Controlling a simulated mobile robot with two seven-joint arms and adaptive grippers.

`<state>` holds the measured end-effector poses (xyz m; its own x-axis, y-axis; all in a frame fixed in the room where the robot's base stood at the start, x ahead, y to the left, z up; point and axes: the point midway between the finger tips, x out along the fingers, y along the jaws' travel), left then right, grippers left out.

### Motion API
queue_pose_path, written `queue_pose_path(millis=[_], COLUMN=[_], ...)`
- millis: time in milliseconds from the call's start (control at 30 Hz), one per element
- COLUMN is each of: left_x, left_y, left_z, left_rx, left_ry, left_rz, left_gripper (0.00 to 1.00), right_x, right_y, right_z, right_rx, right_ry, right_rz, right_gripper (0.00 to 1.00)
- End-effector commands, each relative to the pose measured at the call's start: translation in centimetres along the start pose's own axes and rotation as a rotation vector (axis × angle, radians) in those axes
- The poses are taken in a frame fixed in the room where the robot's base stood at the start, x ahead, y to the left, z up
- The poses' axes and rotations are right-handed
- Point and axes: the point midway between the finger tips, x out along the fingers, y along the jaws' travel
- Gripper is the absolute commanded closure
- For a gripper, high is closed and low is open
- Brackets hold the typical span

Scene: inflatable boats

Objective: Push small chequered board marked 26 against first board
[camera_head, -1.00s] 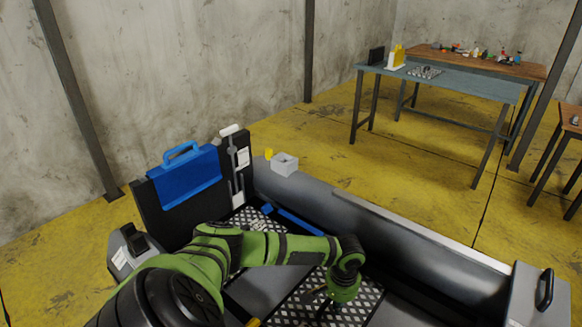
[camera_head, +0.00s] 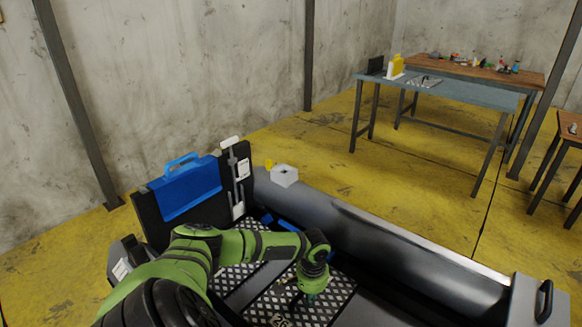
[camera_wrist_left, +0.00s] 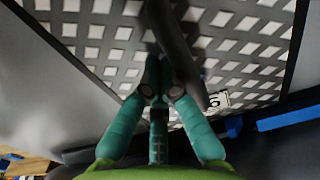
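The small chequered board marked 26 (camera_head: 336,297) lies flat in the boat's floor, its number at the near left corner. The first chequered board (camera_head: 229,279) lies to its left, partly hidden by my left arm. A narrow grey strip of floor shows between them. My left gripper (camera_head: 308,292) is low over the marked board, pointing down. In the left wrist view the marked board (camera_wrist_left: 100,35) fills the upper part, and the teal fingers (camera_wrist_left: 157,75) come together at the tips with nothing seen between them. Contact with the board cannot be told. My right gripper is not in view.
The boat's grey side tube (camera_head: 390,235) runs along the right of the boards. A black panel with a blue case (camera_head: 183,190) stands at the boat's far end. A grey block (camera_head: 285,176) sits on the tube. Tables stand well beyond the boat.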

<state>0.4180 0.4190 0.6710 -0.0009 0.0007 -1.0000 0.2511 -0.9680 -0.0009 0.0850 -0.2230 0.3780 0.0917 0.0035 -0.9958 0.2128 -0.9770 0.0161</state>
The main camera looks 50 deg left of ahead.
Motion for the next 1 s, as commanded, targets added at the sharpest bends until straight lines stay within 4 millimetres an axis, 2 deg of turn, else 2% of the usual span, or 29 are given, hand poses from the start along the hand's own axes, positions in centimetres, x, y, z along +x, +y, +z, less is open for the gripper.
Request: queue_pose_path(millis=[600,767,1000], left_x=[0.1,-0.1,-0.2], left_y=[-5.7,-5.3,-3.8], left_z=[0.0,0.0,0.0], left_rx=[-0.003,0.000,0.001], left_ry=[0.000,0.000,-0.001], left_rz=[-0.003,0.000,0.002], left_gripper=[0.96,0.96,0.96], right_x=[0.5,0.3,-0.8], right_y=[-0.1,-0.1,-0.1], right_z=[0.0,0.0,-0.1], right_rx=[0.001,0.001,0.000], right_ry=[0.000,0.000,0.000], right_rz=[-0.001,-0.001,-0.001], right_gripper=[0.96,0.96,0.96])
